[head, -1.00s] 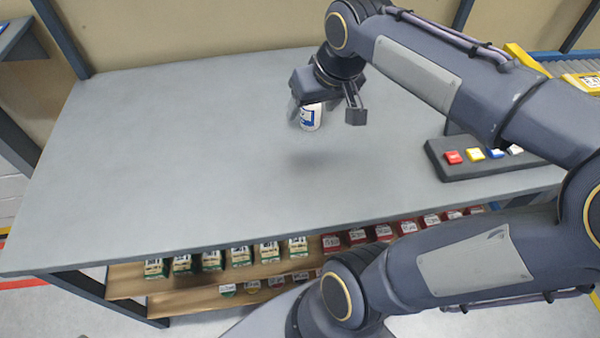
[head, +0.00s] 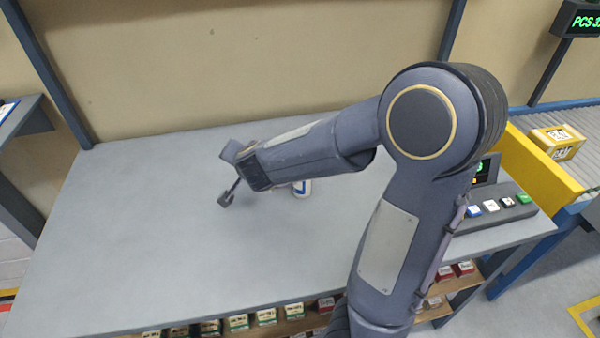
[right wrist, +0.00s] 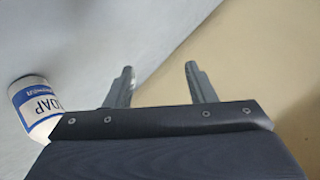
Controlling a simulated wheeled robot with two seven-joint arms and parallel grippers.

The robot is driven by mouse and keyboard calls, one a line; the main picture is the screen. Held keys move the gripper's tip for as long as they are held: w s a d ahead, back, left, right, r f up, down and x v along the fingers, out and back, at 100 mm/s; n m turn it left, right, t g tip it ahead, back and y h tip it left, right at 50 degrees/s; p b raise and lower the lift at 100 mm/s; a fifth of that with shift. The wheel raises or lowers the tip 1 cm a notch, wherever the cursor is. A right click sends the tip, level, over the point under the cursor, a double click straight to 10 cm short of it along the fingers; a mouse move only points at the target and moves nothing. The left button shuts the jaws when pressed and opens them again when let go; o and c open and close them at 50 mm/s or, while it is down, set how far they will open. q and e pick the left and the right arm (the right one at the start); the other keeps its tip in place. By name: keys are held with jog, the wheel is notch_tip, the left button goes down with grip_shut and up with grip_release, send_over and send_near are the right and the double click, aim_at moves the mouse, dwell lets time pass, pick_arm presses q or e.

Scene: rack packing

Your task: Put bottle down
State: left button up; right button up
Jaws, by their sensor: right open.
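The bottle (head: 302,187), white with a blue label, is on the grey table; my forearm hides its upper part in the head view. It also shows at the left edge of the right wrist view (right wrist: 36,108), with part of the word SOAP readable on its label. My right gripper (head: 228,177) is to the left of the bottle in the head view, partly hidden by the arm. In the right wrist view its two fingers (right wrist: 160,84) are apart with nothing between them, and the bottle is outside them. My left gripper is not in view.
The table (head: 130,230) is clear at the left. A panel with coloured buttons (head: 498,207) is at its right end. Small boxes (head: 238,322) stand on a shelf below. A conveyor with a yellow side (head: 540,178) carries a yellow box (head: 558,140) at the right.

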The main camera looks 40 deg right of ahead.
jog(key=s+d+f+m+g+h, duration=0.1)
jog(key=s+d+g+h, duration=0.2)
jog(key=d, duration=0.1)
jog(key=s+d+m+g+h+p, duration=0.1)
jog(key=s+d+m+g+h, duration=0.1)
jog(key=d+g+h, duration=0.2)
jog(key=s+d+f+m+g+h+p, duration=0.1)
jog(key=s+d+m+g+h, duration=0.1)
jog(key=d, duration=0.3)
jog(key=shift+s+f+g+h, duration=0.3)
jog(key=shift+s+g+h, duration=0.4)
jog(key=shift+s+g, duration=0.1)
grip_shut()
